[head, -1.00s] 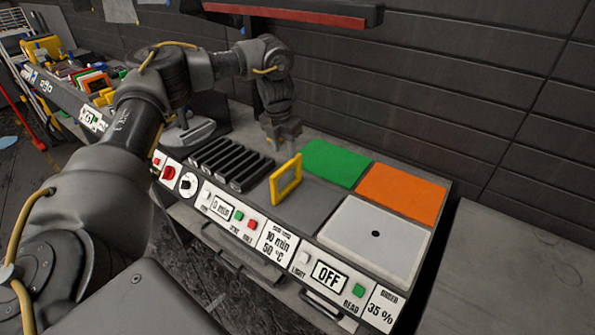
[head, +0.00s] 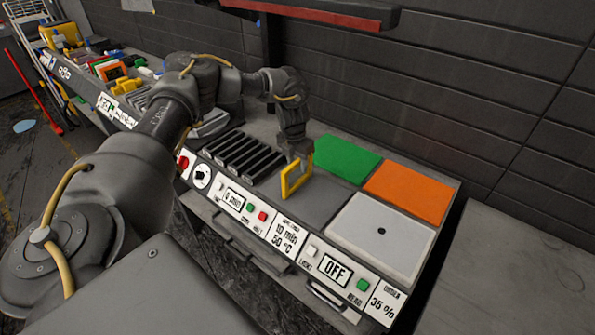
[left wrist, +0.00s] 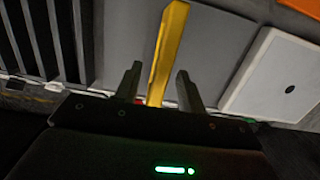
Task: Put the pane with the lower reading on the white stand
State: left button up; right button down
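A yellow-framed pane (head: 297,180) stands upright on the grey bench top, beside the black slotted rack. My left gripper (head: 300,153) is over its upper edge. In the left wrist view the left gripper's fingers (left wrist: 160,88) are apart, with the yellow frame (left wrist: 165,55) between them and a gap on each side. A white square plate with a dark central dot (head: 382,238) lies at the right; it also shows in the left wrist view (left wrist: 275,78). A pale piece (head: 212,124) is partly hidden behind my left arm; I cannot tell whether it is the white stand. My right gripper is out of view.
The black slotted rack (head: 240,158) is left of the pane. A green pad (head: 343,158) and an orange pad (head: 410,191) lie behind and right. The front panel display (head: 335,270) reads OFF. A red-edged overhead bar (head: 315,14) hangs above; cluttered items fill the far left.

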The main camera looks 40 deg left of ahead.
aim_at(298, 174)
pick_arm(q)
jog(key=shift+w+f+p, duration=0.15)
jog(key=shift+f, duration=0.6)
jog(key=shift+w+f+p, duration=0.1)
jog(key=shift+f+p, duration=0.05)
jog(key=shift+f, duration=0.6)
jog(key=shift+r, duration=0.1)
jog(key=shift+c, duration=0.4)
grip_shut()
